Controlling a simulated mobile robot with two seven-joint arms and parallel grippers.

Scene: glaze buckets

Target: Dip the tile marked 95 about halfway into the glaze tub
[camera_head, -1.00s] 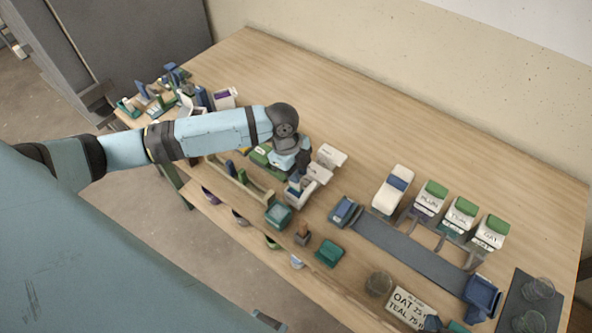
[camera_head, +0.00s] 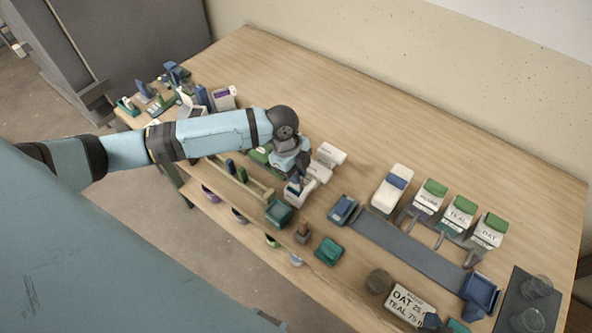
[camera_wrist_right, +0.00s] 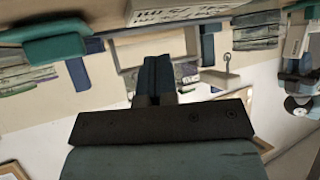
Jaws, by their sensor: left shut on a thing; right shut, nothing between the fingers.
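My left gripper (camera_head: 299,177) is low over a small white tub (camera_head: 298,197) near the table's front edge, at the middle of the head view. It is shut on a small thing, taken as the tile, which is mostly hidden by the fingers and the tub. No number 95 can be read, and how deep the tile sits in the tub cannot be told. My right gripper (camera_wrist_right: 156,62) shows in the right wrist view with its dark blue fingers together and nothing between them.
White blocks (camera_head: 328,155) stand just right of the left gripper. A teal box (camera_head: 279,212), a green box (camera_head: 328,251) and a brown block (camera_head: 302,233) lie along the front edge. Labelled containers (camera_head: 459,215) stand at right. The back of the table is clear.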

